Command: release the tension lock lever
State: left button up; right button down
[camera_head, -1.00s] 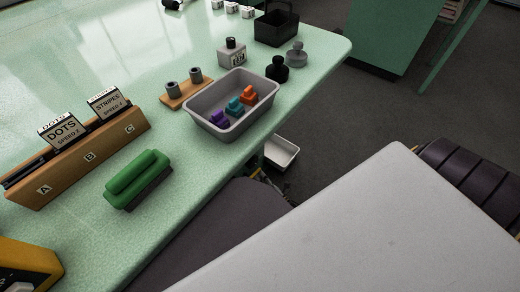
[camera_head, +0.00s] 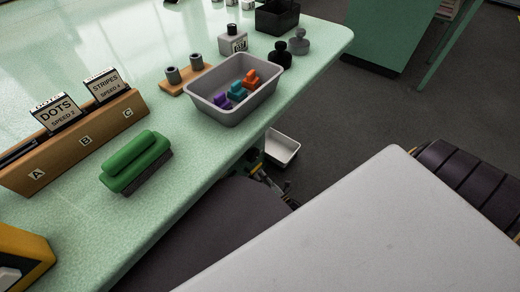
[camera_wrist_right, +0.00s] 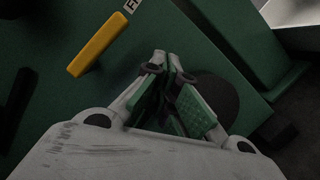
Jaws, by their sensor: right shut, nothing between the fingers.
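In the right wrist view a yellow bar-shaped lever (camera_wrist_right: 97,45) lies over a dark green panel, with a partly cut-off white label at its upper end. I cannot tell for certain that it is the tension lock lever. My right gripper (camera_wrist_right: 168,62) is shut and empty, its fingertips together to the right of the yellow bar and apart from it in the picture. In the head view only a small part of my right gripper (camera_head: 258,172) shows, low beside the table's edge. The lever cannot be made out there. My left gripper is not in view.
The pale green table (camera_head: 75,225) holds a green brush (camera_head: 135,160), a wooden card rack (camera_head: 65,150) and a grey bin (camera_head: 225,112) of coloured pieces. A yellow-and-black box (camera_head: 22,255) is at lower left. A white tray (camera_head: 282,147) sits low beyond the table's edge.

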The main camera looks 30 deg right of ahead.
pick_arm(q)
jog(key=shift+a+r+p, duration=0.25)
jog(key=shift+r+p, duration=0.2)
jog(key=shift+p, duration=0.05)
pick_arm(e)
jog(key=s+d+f, duration=0.3)
jog(key=s, duration=0.6)
jog(key=shift+s, duration=0.15)
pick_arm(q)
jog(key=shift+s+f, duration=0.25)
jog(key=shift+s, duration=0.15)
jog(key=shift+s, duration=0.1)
pick_arm(e)
jog(key=shift+s, duration=0.1)
